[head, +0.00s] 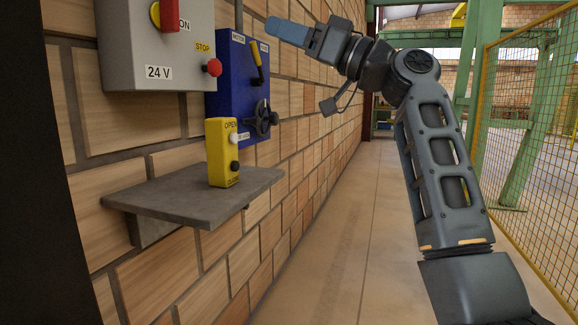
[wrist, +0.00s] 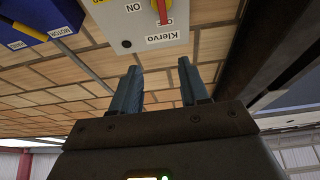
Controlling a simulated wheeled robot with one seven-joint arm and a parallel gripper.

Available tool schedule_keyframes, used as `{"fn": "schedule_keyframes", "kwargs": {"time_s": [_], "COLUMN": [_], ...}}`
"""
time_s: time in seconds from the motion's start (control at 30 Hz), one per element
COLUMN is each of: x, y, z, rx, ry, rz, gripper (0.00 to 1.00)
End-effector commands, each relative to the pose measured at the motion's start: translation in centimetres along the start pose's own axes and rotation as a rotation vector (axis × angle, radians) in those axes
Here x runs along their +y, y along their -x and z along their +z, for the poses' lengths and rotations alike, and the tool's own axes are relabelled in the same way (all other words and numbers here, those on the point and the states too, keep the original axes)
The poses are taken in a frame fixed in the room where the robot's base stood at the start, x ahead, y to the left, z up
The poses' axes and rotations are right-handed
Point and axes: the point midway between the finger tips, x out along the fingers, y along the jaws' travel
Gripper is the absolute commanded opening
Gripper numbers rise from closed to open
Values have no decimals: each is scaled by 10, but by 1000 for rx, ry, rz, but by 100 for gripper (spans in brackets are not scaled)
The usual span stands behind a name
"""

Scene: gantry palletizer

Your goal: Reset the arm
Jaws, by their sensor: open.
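My arm rises from the lower right of the head view and bends at its elbow toward the brick wall on the left.
The grey control box (head: 150,70) and blue box (head: 235,95) with a lever and handwheel hang on the brick wall. A yellow button box (head: 222,152) stands on a grey shelf (head: 165,208). A yellow mesh fence (head: 525,130) is at right. The floor (head: 345,220) between is clear.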

Motion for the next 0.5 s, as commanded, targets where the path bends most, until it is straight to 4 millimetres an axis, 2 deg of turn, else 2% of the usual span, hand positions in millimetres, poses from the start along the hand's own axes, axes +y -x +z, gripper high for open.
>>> {"fn": "schedule_keyframes", "kwargs": {"time_s": [0.27, 0.5], "x": [12, 25], "y": [20, 52], "z": [42, 102], "rx": [-15, -38], "ry": [-36, -82], "rz": [76, 187], "gripper": [45, 45]}}
